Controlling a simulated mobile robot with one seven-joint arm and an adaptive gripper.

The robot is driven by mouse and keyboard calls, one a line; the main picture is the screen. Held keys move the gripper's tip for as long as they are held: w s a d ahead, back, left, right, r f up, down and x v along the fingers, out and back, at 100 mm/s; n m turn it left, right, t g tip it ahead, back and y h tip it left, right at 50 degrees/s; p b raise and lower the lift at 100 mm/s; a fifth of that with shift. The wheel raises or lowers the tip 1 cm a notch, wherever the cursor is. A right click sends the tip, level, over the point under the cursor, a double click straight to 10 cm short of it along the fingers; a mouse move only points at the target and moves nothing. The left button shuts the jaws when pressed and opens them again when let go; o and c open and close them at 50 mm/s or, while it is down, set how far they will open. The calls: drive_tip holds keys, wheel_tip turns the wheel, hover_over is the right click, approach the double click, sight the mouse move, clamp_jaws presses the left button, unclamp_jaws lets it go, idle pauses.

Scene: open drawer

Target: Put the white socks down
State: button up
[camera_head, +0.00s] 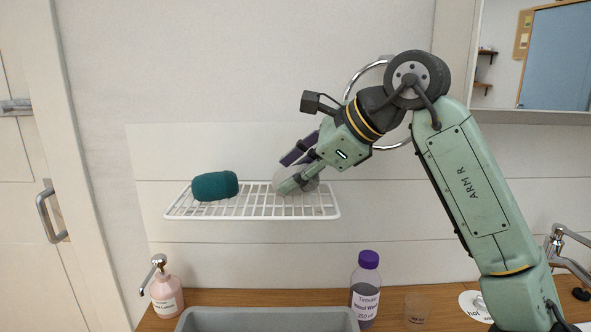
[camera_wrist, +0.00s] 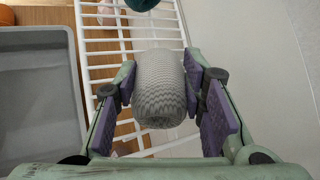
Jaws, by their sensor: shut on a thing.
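The white socks (camera_wrist: 160,88) are a rolled, grey-white knitted bundle between the purple pads of my gripper (camera_wrist: 163,100) in the wrist view. In the head view, my gripper (camera_head: 292,172) is over the right part of a white wire shelf (camera_head: 255,207), and the socks (camera_head: 308,184) are partly hidden behind its fingers. My gripper is shut on the socks. They are at or just above the shelf wires; I cannot tell whether they touch.
A teal rolled bundle (camera_head: 215,186) lies on the shelf's left part. The shelf's middle is clear. Below are a grey basin (camera_head: 268,318), a pink pump bottle (camera_head: 166,296), a purple-capped bottle (camera_head: 366,290) and a clear glass (camera_head: 417,308). A metal ring (camera_head: 352,80) hangs behind my arm.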

drive_tip(key=shift+f, duration=0.25)
drive_tip(key=o, duration=1.1)
drive_tip(key=shift+r, duration=0.1)
drive_tip(key=shift+o, duration=0.2)
drive_tip(key=shift+r, duration=0.3)
drive_tip(key=shift+s+d+r, duration=0.1)
drive_tip(key=shift+s+d, duration=0.1)
drive_tip(key=shift+d, duration=0.1)
drive_tip(key=b+v, duration=0.2)
drive_tip(key=v, duration=0.9)
drive_tip(key=shift+s, duration=0.1)
